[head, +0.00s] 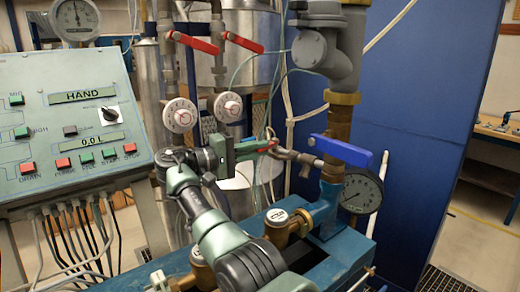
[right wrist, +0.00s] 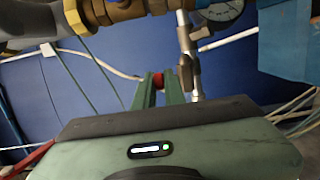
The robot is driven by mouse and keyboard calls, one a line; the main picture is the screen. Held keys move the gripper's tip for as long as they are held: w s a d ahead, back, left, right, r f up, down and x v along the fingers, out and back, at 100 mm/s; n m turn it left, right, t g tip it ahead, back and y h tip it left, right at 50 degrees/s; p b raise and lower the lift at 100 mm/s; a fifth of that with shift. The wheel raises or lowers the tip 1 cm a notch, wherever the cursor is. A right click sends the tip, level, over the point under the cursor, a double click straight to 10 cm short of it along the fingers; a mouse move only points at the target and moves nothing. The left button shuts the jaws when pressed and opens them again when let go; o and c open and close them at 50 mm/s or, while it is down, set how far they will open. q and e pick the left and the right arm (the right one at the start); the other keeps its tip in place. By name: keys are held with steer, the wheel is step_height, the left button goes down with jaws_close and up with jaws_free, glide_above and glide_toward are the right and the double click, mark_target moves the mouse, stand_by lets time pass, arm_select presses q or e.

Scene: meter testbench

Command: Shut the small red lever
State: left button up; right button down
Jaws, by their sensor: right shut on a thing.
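The small red lever (head: 268,147) sits on a thin metal valve and pipe beside the brass pipework, in the middle of the head view. My right gripper (head: 258,146) reaches it from the left, with its green fingers closed around the lever. In the right wrist view the two green fingers of the gripper (right wrist: 159,90) hold a small red piece of the lever (right wrist: 158,80) between them. Much of the lever is hidden by the fingers. My left gripper is not in view.
A large blue lever (head: 342,150) on a brass pipe is just right of the small one. Two larger red levers (head: 196,43) (head: 244,43) are above, over two white dials (head: 180,115) (head: 228,107). A control panel (head: 70,120) stands at left; a pressure gauge (head: 362,192) is at right.

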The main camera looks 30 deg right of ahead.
steer(key=c, duration=1.5)
jaws_free()
steer(key=shift+w, duration=0.1)
steer(key=shift+a+b, duration=0.85)
steer(key=shift+a, duration=3.05)
